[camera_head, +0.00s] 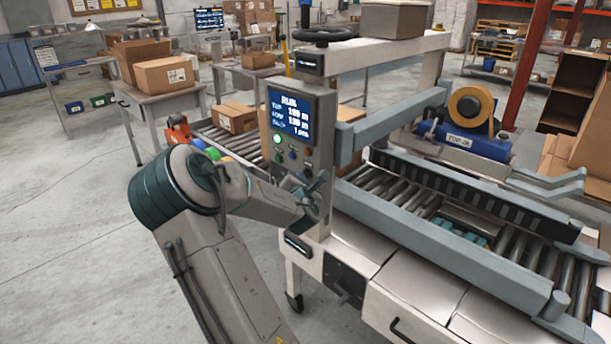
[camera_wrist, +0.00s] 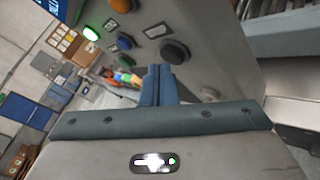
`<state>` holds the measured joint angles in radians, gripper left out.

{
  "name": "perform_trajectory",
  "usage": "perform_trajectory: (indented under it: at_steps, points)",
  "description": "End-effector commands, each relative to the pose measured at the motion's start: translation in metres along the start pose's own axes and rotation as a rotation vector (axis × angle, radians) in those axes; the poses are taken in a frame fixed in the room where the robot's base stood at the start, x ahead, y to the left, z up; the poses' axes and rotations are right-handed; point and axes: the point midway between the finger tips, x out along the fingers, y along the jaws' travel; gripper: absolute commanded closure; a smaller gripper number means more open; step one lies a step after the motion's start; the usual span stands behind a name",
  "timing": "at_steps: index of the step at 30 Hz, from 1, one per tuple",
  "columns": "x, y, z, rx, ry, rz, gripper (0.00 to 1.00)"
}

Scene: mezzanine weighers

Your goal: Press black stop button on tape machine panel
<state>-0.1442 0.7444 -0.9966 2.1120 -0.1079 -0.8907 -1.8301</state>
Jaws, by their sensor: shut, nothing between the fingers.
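The tape machine's grey control panel (camera_head: 319,112) stands upright in the head view, with a lit screen (camera_head: 291,114) reading RUN above its buttons. In the wrist view, the round black button (camera_wrist: 174,51) is on the panel, just beyond and slightly right of my fingertips. An orange button (camera_wrist: 120,5) is above. My gripper (camera_wrist: 160,69) is shut and empty, its tips close to the black button. I cannot tell whether they touch it. In the head view my arm partly hides the panel's lower part.
The roller conveyor (camera_head: 500,240) and its side rails extend right of the panel. A tape roll (camera_head: 470,105) sits on the blue tape head (camera_head: 465,143). A table with cartons (camera_head: 165,75) stands behind left. The floor at left is clear.

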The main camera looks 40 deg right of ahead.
Motion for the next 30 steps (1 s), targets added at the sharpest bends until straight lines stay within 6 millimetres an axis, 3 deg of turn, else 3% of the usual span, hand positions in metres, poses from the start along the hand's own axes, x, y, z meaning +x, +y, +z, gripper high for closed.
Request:
perform_trajectory:
  at_steps: [30]
  points:
    - [0.0060, -0.0051, 0.0049, 0.001, -0.001, -0.001, 1.00]
